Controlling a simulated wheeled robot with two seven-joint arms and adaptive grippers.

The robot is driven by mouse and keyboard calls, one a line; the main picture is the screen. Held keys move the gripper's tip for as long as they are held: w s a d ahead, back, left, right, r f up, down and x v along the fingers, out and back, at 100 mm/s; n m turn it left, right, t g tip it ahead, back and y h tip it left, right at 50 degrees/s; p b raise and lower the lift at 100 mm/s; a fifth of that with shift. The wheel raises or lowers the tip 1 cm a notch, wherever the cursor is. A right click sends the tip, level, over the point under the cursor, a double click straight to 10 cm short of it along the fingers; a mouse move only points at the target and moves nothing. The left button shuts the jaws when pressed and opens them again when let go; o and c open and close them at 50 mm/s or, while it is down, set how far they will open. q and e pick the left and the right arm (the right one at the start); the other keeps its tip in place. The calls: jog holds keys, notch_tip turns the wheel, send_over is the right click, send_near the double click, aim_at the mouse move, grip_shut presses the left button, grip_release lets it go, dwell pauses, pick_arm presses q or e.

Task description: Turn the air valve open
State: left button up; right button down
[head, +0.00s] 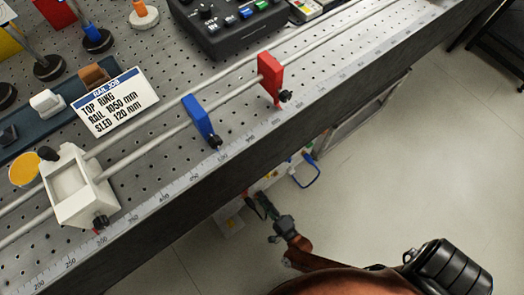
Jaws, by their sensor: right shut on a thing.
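My right gripper (261,206) reaches from the lower right to a pale panel (229,221) under the front edge of the bench. Its dark fingers are shut on a small part there, which appears to be the air valve's handle. The fingers and the bench edge hide most of the valve, so I cannot tell how far it is turned. A small red part shows just beside the fingertips. My left gripper is not in view.
The bench edge (240,175) overhangs the panel. A blue hose (309,171) loops out right of the gripper. On the bench top are rails with a white sled (72,190), a blue stop (198,118) and a red stop (270,77). The floor (430,170) at right is clear.

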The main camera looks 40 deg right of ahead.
aim_at(257, 186)
jog(key=shift+m, duration=0.3)
jog(key=c, duration=1.6)
grip_release()
jog(key=shift+r, duration=0.1)
jog(key=o, duration=0.8)
notch_tip(257, 186, up, 9)
jog(key=shift+w+r, duration=0.1)
jog(key=shift+r, duration=0.5)
jog(key=shift+c, duration=0.3)
jog(key=c, duration=0.7)
jog(key=shift+c, duration=0.2)
